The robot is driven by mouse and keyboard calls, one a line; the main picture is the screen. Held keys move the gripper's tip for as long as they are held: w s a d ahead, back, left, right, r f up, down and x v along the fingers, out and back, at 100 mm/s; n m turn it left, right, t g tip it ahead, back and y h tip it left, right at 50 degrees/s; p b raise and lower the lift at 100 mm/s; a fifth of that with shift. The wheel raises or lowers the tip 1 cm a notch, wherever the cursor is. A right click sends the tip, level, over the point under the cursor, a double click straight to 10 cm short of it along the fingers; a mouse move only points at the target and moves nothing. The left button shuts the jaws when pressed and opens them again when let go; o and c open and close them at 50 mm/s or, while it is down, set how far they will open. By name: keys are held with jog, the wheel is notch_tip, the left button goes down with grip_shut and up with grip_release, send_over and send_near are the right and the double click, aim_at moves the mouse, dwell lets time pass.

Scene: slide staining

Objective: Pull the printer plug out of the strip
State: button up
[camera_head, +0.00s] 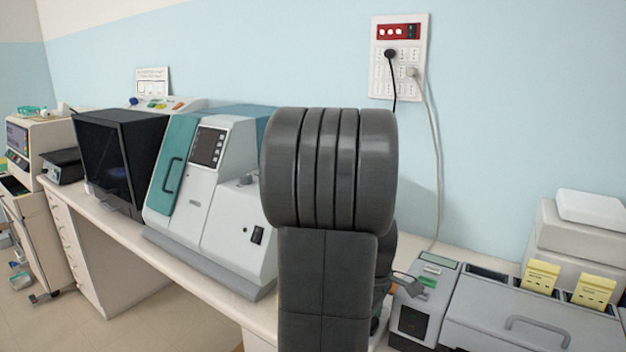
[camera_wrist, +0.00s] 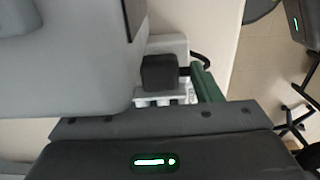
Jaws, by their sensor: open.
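A white wall panel of sockets (camera_head: 381,88) with a red top section hangs above the bench in the head view. A black plug (camera_head: 391,54) sits in it, its black cord hanging down. A pale plug (camera_head: 411,72) sits to its right, its grey cord running down to the bench. Which one is the printer's, I cannot tell. In the wrist view a black block (camera_wrist: 160,72) with a dark cord sits against a white body; whether it is a plug is unclear. My gripper (camera_wrist: 160,118) shows as a dark body along the bottom of that view. It is open; its fingertips are not clearly seen.
A grey-white machine with a teal door (camera_head: 200,190) and a black box (camera_head: 115,165) stand left on the bench. A grey device (camera_head: 420,310) and a lidded unit (camera_head: 520,320) stand right. My arm hides the bench middle. A green part (camera_wrist: 207,82) shows in the wrist view.

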grip_shut()
jog(key=shift+r+p, duration=2.55)
jog(key=shift+r, duration=0.5)
